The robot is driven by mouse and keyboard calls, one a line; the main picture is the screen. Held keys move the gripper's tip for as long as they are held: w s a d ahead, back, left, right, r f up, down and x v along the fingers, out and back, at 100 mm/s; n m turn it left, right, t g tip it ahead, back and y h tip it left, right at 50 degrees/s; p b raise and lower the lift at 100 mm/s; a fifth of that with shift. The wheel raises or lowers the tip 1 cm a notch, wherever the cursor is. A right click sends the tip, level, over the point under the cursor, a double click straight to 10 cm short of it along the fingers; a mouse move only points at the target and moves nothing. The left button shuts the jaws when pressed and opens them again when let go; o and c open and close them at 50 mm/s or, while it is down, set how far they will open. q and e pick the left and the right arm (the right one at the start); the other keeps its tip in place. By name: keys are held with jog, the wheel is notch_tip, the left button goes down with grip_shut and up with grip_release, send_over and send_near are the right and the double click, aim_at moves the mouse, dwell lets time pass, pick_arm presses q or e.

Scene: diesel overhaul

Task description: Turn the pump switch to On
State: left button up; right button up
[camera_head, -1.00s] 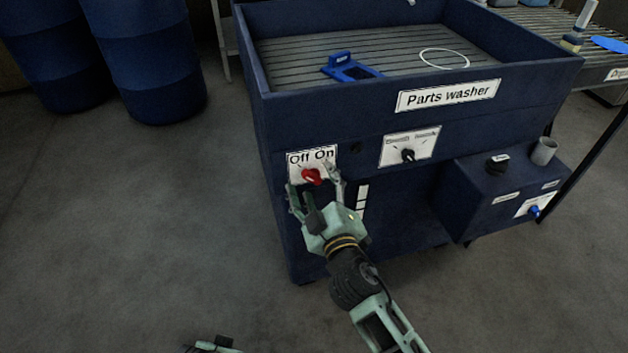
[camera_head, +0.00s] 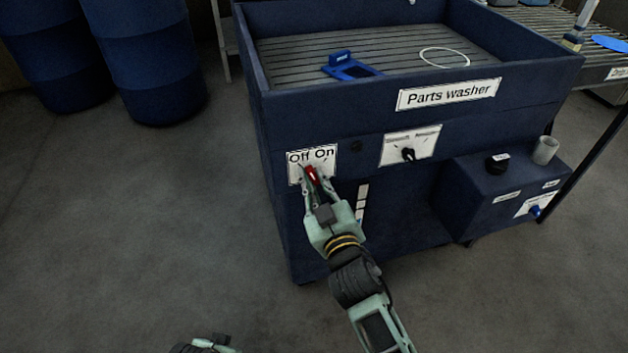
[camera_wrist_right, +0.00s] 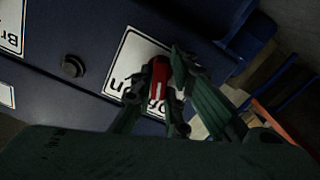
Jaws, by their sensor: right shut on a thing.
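The red pump switch (camera_head: 311,173) sits on a white plate (camera_head: 326,153) marked "Off On" on the front of the dark blue parts washer (camera_head: 300,230). My right gripper (camera_head: 313,181) is shut on the switch, one finger on each side of it. In the right wrist view the red knob (camera_wrist_right: 158,77) shows between the two fingers of the right gripper (camera_wrist_right: 160,92). The fingers hide part of the knob and plate, so its exact setting is hard to read. At the bottom edge a small part of my left arm shows; its fingers cannot be made out.
A black knob (camera_head: 408,154) on another white plate is to the right. A side box (camera_head: 505,190) with a black knob, a grey cup (camera_head: 544,150) and a blue knob (camera_head: 535,211) juts out further right. Blue barrels (camera_head: 150,60) stand at back left. The floor at left is clear.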

jog(key=m+p, duration=0.2)
jog(key=m, duration=0.4)
jog(key=shift+d+m, duration=0.1)
jog(key=shift+m, duration=0.3)
jog(key=m+p, duration=0.1)
jog(key=m, duration=0.2)
jog(key=m+p, duration=0.1)
jog(key=m, duration=0.2)
jog(key=shift+f+m, duration=0.2)
jog(key=shift+m, duration=0.1)
jog(key=o, duration=1.6)
jog(key=shift+r, duration=0.2)
jog(key=shift+c, duration=0.2)
pick_arm(q)
jog(key=s+f, duration=0.3)
jog(key=f, duration=0.4)
jog(key=s+f+g, duration=0.1)
jog(key=s+f, duration=0.2)
jog(key=f, duration=0.4)
jog(key=shift+s+a, duration=0.35)
jog(key=shift+a, duration=0.05)
jog(key=shift+p, duration=0.35)
